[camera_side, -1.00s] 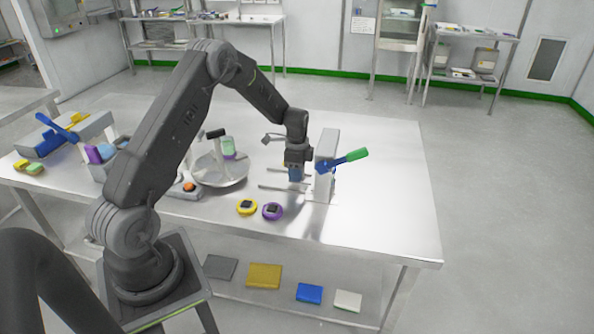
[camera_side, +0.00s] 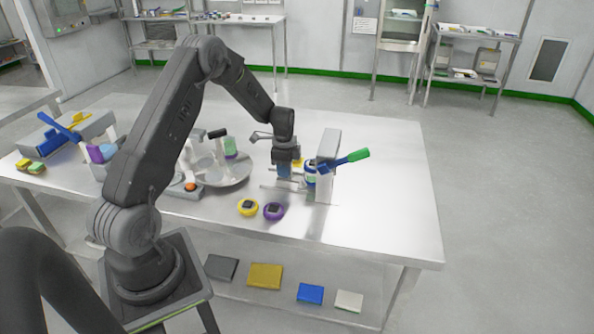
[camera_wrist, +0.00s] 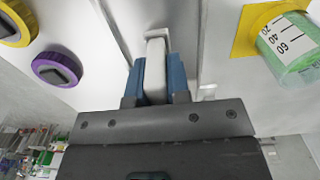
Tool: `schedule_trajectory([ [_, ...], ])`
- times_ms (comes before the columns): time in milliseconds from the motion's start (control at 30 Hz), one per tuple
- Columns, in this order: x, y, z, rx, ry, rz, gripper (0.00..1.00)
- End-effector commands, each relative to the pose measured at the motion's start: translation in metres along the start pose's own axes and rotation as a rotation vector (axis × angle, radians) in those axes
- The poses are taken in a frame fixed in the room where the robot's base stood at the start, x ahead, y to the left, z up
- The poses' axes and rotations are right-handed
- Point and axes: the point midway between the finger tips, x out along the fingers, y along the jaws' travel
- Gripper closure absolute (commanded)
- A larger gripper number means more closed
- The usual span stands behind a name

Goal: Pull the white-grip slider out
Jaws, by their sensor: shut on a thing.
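The white-grip slider shows by its pale grip (camera_wrist: 156,72) in the wrist view, upright between the two blue fingers. My gripper (camera_wrist: 155,80) is shut on this grip. In the side view my gripper (camera_side: 284,172) is low over the table, left of a grey upright block (camera_side: 327,160) and apart from it. The gripper hides the grip there. Thin rods run by the gripper toward the block.
A yellow round device (camera_side: 248,207) and a purple one (camera_side: 273,211) lie in front of the gripper. A round metal dish (camera_side: 225,172) stands left. In the wrist view, a green marked container (camera_wrist: 290,48) is at the right. The table's right front is clear.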

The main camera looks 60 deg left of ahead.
Motion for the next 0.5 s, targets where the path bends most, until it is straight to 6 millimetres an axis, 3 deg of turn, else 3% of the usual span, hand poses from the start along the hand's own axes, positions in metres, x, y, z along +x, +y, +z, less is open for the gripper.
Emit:
schedule_trajectory([
  [100, -0.001, -0.001, 0.026, -0.006, 0.000, 0.000, 1.00],
  [200, -0.001, 0.000, 0.038, -0.003, 0.000, -0.001, 1.00],
  [500, -0.001, 0.000, 0.040, -0.001, 0.000, -0.002, 1.00],
])
